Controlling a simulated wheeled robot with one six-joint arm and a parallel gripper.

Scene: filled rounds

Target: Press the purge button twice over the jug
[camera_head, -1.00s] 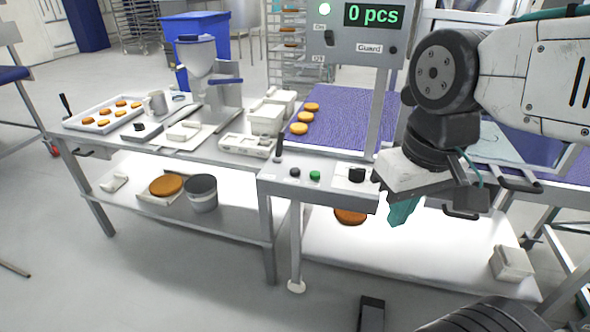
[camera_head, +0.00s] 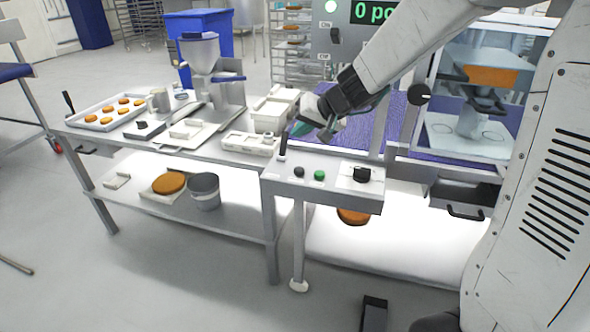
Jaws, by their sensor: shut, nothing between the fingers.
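My gripper (camera_head: 299,129) has teal fingertips and hangs over the back left of the control panel, near a black lever (camera_head: 283,146). It looks shut and empty. The panel (camera_head: 325,195) carries a black button (camera_head: 299,172), a green button (camera_head: 319,175) and a dark knob (camera_head: 362,174). I cannot read which one, if any, is the purge button. A small metal jug (camera_head: 158,101) stands upright on the left table, beside the hopper machine (camera_head: 199,55) and well left of my gripper.
A tray of brown rounds (camera_head: 88,117) lies at the table's left end. White containers (camera_head: 272,113) stand left of my gripper. A grey bucket (camera_head: 205,191) is on the lower shelf. A glazed machine (camera_head: 475,60) stands at right. The front floor is mostly clear.

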